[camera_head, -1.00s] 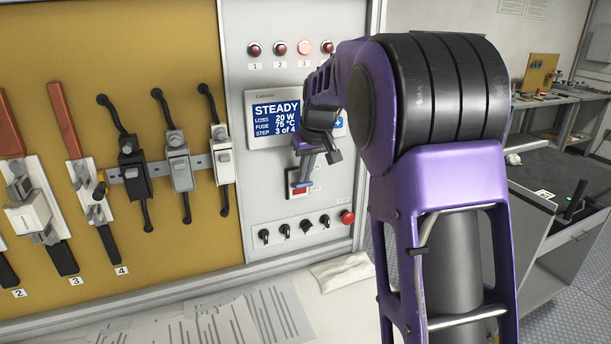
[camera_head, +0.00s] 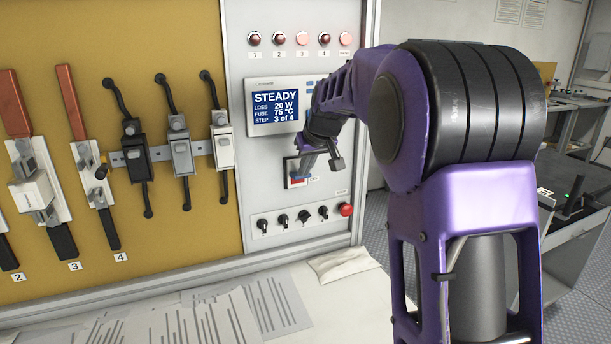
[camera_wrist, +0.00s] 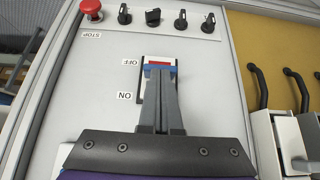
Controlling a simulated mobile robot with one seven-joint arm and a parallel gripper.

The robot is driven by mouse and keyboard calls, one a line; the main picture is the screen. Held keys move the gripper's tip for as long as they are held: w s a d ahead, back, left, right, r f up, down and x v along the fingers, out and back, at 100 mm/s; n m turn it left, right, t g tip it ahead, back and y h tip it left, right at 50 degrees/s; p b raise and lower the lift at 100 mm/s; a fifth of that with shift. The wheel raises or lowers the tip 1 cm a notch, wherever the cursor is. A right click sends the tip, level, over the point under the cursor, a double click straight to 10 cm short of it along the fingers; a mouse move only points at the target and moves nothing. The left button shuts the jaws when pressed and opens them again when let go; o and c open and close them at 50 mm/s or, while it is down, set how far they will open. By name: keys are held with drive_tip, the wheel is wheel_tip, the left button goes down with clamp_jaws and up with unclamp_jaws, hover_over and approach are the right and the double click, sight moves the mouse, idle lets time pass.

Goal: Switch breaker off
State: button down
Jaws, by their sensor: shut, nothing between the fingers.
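The breaker (camera_head: 290,168) is a dark-framed switch on the grey panel, below the display. In the wrist view it shows upside down, with a white and red part (camera_wrist: 158,61) at its OFF end; the ON label (camera_wrist: 125,97) is at the other end. My gripper (camera_head: 299,177) is shut and empty, in front of the breaker. In the wrist view its blue fingertips (camera_wrist: 160,69) lie right over the red part near the OFF label (camera_wrist: 131,62). The fingers hide most of the breaker, so I cannot tell its lever position or whether they touch.
The display (camera_head: 277,107) reads STEADY, 20 W, 75 °C, step 3 of 4. Several black knobs (camera_head: 283,220) and a red STOP button (camera_head: 345,209) sit below the breaker. Lever switches (camera_head: 180,150) stand on the yellow board at left. Papers (camera_head: 215,320) and a cloth (camera_head: 343,263) lie on the bench.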

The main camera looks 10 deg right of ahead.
drive_tip(key=shift+s+d+f+b, duration=0.1)
drive_tip(key=shift+s+f+b, duration=0.15)
drive_tip(key=shift+f, duration=0.2)
drive_tip(key=shift+s+f+b, duration=0.15)
drive_tip(key=shift+f+b, duration=0.1)
drive_tip(key=shift+f, duration=0.2)
drive_tip(key=shift+r, duration=0.1)
drive_tip(key=shift+r+p, duration=0.65)
drive_tip(key=shift+r, duration=0.05)
drive_tip(key=s+d+r+p, duration=0.2)
drive_tip(key=s+r, duration=0.5)
drive_tip(key=s, duration=0.4)
